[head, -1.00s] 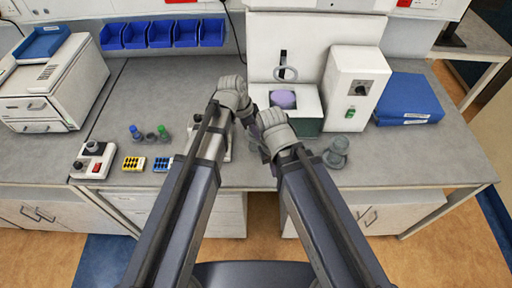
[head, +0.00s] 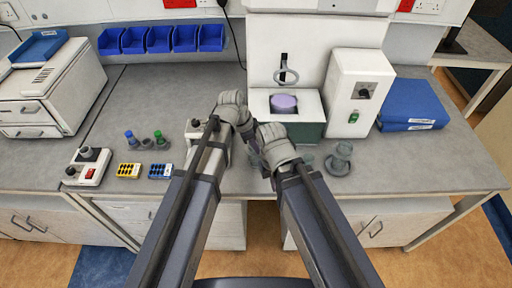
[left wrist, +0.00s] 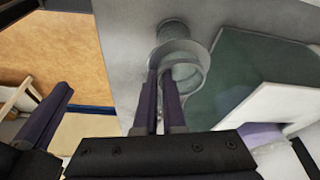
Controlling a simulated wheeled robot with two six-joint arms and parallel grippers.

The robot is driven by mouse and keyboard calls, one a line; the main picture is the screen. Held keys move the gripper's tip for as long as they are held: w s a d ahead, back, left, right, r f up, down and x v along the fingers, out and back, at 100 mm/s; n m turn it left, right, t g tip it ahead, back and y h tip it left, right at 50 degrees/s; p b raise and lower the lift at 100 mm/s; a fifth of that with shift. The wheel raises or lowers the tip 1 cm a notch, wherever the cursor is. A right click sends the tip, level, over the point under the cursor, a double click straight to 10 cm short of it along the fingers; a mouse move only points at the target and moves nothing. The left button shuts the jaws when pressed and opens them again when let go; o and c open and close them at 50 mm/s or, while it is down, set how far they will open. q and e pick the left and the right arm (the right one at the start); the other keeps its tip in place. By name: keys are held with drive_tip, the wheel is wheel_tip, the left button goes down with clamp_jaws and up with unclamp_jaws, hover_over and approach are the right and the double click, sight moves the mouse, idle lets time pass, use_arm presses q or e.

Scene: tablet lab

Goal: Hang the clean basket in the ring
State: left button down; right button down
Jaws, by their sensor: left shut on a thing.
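My left gripper (head: 237,113) is over the bench, in front of the white tester. In the left wrist view its dark fingers (left wrist: 163,85) are shut on the near side of a round, grey, see-through piece (left wrist: 190,78), which I take for the clean basket. In the head view the hands largely hide it. The grey ring (head: 286,76) sticks out from the tester's upright front, above a block with a purple-topped vessel (head: 284,103). My right gripper (head: 277,145) is close by, lower and to the right; its fingertips are hidden.
A grey flanged piece (head: 340,160) stands on the bench right of my right gripper. A white control box (head: 356,95) and blue folders (head: 412,103) stand behind it. A white device (head: 195,130) is left of my left gripper.

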use_arm(q)
drive_tip(key=shift+f, duration=0.25)
drive_tip(key=c, duration=1)
unclamp_jaws()
drive_tip(key=shift+r, duration=0.1)
drive_tip(key=shift+r, duration=0.1)
drive_tip(key=w+p+v, duration=0.1)
drive_tip(key=p+v, duration=1.1)
drive_tip(key=s+a+n+g+y, duration=0.1)
drive_tip(key=s+n+y, duration=0.3)
drive_tip(key=s+n, duration=0.7)
drive_tip(key=s+a, duration=0.1)
drive_tip(key=s, duration=0.2)
drive_tip(key=shift+s+f+n+y, duration=0.2)
drive_tip(key=shift+f+n+y, duration=0.2)
drive_tip(key=shift+a+f+b, duration=0.1)
drive_tip(key=shift+a+b, duration=0.05)
drive_tip(key=shift+b, duration=0.15)
